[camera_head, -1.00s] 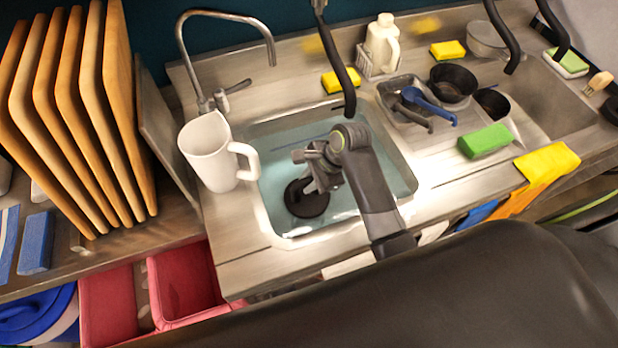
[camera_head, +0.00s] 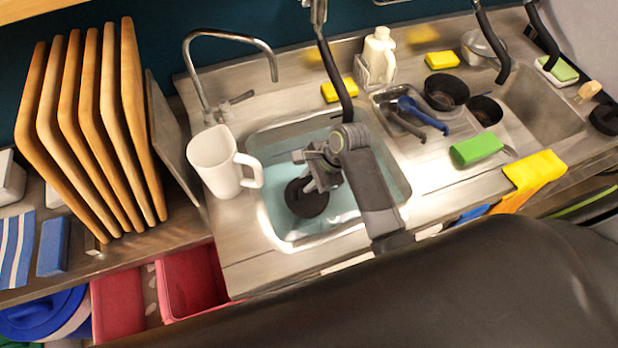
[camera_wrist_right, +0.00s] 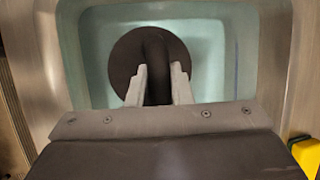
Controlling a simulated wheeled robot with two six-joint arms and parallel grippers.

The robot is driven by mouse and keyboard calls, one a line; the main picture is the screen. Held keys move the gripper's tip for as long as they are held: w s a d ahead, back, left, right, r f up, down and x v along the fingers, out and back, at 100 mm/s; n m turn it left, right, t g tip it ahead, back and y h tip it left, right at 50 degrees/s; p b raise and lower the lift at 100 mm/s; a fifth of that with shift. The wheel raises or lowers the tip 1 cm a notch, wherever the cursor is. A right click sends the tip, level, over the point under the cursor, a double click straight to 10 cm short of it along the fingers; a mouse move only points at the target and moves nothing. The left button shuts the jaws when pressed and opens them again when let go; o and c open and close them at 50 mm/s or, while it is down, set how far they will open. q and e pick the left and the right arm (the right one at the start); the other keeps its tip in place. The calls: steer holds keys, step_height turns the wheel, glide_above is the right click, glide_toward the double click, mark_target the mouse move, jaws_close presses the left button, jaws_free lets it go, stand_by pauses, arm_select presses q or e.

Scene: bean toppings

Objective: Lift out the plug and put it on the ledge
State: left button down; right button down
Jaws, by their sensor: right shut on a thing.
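The plug (camera_head: 306,198) is a dark round disc with an upright fin, at the left part of the water-filled sink basin (camera_head: 278,226). My right gripper (camera_head: 321,178) reaches into the basin from the front right and is shut on the plug. In the right wrist view the disc (camera_wrist_right: 128,52) lies just beyond the gripper (camera_wrist_right: 154,84), with the fin between the two fingers. I cannot tell whether the disc is clear of the basin floor. A flat metal ledge (camera_head: 250,270) runs along the sink's front. My left gripper is out of view.
A white jug (camera_head: 213,163) stands on the counter at the basin's left edge, close to the tap (camera_head: 203,95). A yellow sponge (camera_head: 339,90) lies behind the basin. Dark bowls (camera_head: 446,90), brushes and a green sponge (camera_head: 476,149) occupy the right drainer. The front left counter is bare.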

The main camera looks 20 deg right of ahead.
step_height(320, 180, up, 3)
steer(key=shift+r+p, duration=0.1)
steer(key=shift+p, duration=0.95)
steer(key=shift+r, duration=2.8)
